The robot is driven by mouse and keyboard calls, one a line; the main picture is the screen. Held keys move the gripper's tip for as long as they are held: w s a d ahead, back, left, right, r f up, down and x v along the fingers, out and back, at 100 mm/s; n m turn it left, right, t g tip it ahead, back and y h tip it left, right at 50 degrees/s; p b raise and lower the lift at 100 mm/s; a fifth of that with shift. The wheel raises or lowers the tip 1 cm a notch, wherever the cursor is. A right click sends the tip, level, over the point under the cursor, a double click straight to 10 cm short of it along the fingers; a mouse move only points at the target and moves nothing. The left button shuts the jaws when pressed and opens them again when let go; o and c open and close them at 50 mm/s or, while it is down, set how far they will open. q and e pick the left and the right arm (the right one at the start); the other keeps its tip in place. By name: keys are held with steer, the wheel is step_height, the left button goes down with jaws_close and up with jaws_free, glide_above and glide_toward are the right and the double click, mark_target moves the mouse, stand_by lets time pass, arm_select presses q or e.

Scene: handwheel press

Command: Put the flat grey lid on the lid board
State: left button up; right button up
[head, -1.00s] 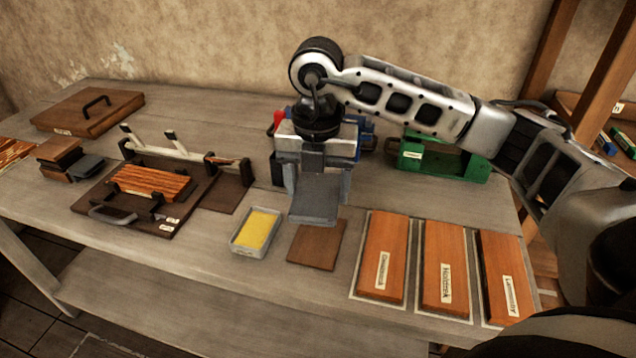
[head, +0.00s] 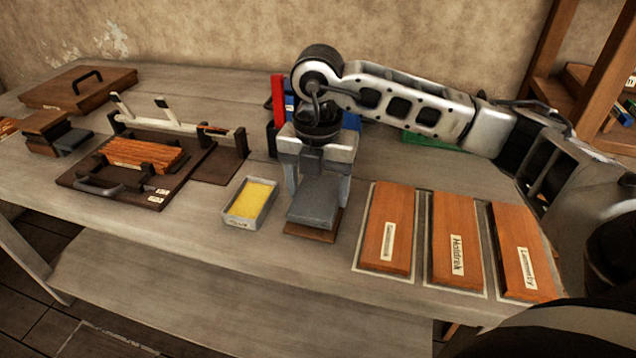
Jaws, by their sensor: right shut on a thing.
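The flat grey lid (head: 316,199) is held between the fingers of my right gripper (head: 314,185), which is shut on it. The lid board, a small brown square (head: 312,232), lies on the table directly below, and the lid and gripper cover most of it. Only its front edge and right side show. The lid is over the board and low; I cannot tell whether they touch. My left gripper is not in view.
A grey tray with a yellow filling (head: 250,201) stands close left of the board. Three labelled orange-brown blocks (head: 457,238) lie to the right. A dark fixture (head: 125,190) is at left. Red, blue and green things (head: 278,98) stand behind my right arm.

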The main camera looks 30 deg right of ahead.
steer(key=shift+f+b, duration=0.55)
steer(key=shift+f, duration=0.2)
stand_by(0.5)
steer(key=o, duration=1.3)
steer(key=shift+c, duration=0.2)
step_height(320, 180, up, 7)
steer(key=p, duration=0.5)
steer(key=shift+r, duration=0.1)
